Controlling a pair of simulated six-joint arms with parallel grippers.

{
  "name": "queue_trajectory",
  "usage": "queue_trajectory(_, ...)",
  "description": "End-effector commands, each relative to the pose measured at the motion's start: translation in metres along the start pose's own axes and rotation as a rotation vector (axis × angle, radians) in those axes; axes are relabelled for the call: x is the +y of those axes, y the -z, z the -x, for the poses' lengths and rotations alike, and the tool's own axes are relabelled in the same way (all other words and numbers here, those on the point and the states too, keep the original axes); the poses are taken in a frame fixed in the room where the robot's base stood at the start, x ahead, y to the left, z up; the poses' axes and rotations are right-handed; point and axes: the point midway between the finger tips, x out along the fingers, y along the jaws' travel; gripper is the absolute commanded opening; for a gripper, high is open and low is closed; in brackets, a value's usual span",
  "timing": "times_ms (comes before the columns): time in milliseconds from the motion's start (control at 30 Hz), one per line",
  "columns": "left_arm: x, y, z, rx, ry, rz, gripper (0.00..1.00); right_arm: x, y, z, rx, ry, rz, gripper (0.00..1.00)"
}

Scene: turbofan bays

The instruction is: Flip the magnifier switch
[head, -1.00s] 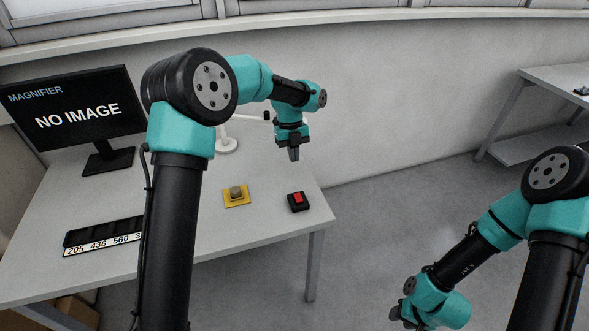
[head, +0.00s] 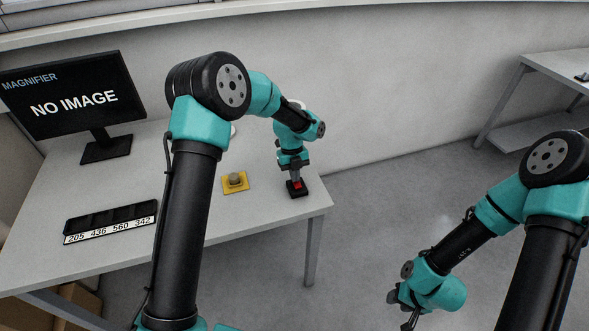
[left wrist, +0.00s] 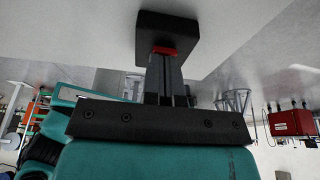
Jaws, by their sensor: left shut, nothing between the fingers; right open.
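The magnifier switch is a small black box with a red rocker (head: 297,186) near the right end of the white table. My left gripper (head: 296,178) is shut and empty, pointing down with its fingertips at the red rocker. In the left wrist view the shut fingertips (left wrist: 162,56) overlap the red rocker on the black switch box (left wrist: 167,30), hiding part of it. Whether they press it or only hover cannot be told. The monitor (head: 72,94) reads "MAGNIFIER NO IMAGE". My right gripper (head: 408,310) is open and empty at the lower right, partly out of frame.
A yellow plate with a round grey button (head: 235,181) sits left of the switch. A black tray with a number strip (head: 110,222) lies at the table's left. The white table (head: 265,215) ends just right of the switch. Another table (head: 550,70) stands far right.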

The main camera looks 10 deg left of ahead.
Motion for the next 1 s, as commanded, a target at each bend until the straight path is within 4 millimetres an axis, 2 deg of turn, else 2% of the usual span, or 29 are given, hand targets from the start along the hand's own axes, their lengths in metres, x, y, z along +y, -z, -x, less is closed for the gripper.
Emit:
queue_trajectory(667, 0.0, -0.004, -0.006, 0.0, 0.001, 0.0, 0.0, 0.0, 0.0, 0.0, 0.0, 0.0, 0.0, 0.43)
queue_trajectory(1000, 0.0, 0.007, -0.004, -0.001, 0.001, -0.001, 0.0, 0.0, 0.0, 0.0, 0.0, 0.0, 0.0, 0.43)
